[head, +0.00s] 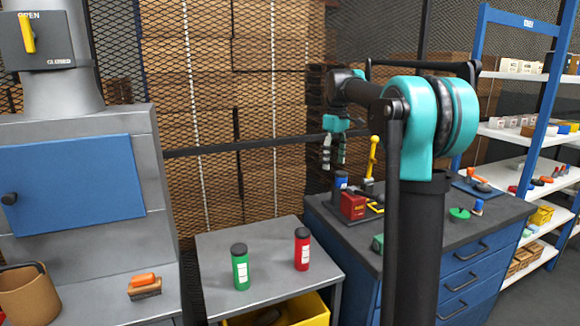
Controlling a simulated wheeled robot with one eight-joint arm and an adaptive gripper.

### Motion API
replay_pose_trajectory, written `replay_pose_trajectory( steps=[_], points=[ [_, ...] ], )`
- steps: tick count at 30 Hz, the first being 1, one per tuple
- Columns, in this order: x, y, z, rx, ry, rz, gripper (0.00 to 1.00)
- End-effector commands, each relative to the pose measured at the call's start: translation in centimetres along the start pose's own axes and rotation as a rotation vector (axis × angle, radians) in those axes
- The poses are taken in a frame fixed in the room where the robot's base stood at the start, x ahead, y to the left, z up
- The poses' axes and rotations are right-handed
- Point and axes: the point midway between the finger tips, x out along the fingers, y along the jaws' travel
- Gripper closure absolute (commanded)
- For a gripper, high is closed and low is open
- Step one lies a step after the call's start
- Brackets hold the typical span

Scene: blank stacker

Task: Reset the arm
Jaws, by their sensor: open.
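My arm, teal and black, rises at the right of the head view and bends over to the left. My gripper (333,153) hangs from its end, pointing down, with grey fingers. It is open, with no object seen between the fingers. It is in the air in front of the mesh fence, above and left of the items on the dark workbench (467,233). My arm's upright link hides part of that bench and its drawers.
A grey table (265,270) holds a green bottle (240,267) and a red bottle (302,249). The bench carries a red box (352,205) and a yellow-handled tool (372,158). A grey machine with a blue door (75,186) stands left; shelves (515,136) stand right.

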Motion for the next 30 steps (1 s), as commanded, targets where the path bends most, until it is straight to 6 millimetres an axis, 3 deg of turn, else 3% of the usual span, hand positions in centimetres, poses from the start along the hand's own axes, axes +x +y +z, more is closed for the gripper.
replay_pose_trajectory(
  steps=[11, 17, 23, 30],
  points=[
    [2.7, -1.1, 1.9, 0.076, 0.028, 0.023, 0.37],
    [5.5, -2.4, 3.9, 0.153, 0.058, 0.044, 0.37],
    [10.0, -4.8, 7.3, 0.267, 0.105, 0.071, 0.37],
    [19.5, -11.0, 15.4, 0.498, 0.209, 0.115, 0.37]
  ],
)
